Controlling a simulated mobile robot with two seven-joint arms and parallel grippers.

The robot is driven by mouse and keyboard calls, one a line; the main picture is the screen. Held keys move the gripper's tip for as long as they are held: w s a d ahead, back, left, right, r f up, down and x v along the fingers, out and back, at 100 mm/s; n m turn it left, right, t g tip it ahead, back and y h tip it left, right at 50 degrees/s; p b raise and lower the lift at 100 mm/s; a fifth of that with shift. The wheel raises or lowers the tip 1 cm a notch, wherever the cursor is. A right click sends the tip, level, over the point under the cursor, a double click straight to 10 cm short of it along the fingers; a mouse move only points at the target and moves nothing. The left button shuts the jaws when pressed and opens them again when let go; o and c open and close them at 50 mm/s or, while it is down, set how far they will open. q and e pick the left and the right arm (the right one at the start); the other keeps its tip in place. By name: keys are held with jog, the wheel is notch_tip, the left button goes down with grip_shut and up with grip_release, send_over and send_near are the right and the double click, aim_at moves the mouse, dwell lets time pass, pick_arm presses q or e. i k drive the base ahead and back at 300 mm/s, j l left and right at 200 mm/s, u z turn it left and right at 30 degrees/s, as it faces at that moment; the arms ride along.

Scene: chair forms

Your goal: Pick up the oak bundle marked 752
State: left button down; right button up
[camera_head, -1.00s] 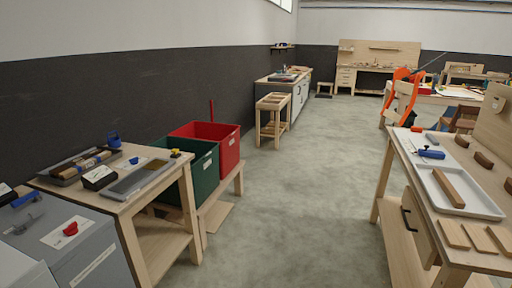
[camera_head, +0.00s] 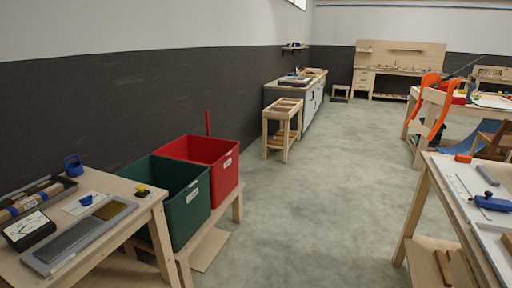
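No bundle with a readable 752 mark shows in the head view. A dark tray (camera_head: 62,186) at the left edge holds several wooden sticks (camera_head: 30,200) with dark or blue bands; I cannot tell their wood or any number. The tray lies on the near left wooden table (camera_head: 150,187). Neither of my grippers is in the picture.
A green bin (camera_head: 188,212) and a red bin (camera_head: 226,175) stand on a low bench beyond the left table. A wooden workbench (camera_head: 423,203) stands on the right. The grey floor (camera_head: 318,210) between them is clear. A small wooden stand (camera_head: 283,127) is farther back.

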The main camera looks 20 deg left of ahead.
aim_at(12, 200)
jog(key=i, duration=1.35)
jog(key=i+u, duration=0.1)
jog(key=u, duration=3.4)
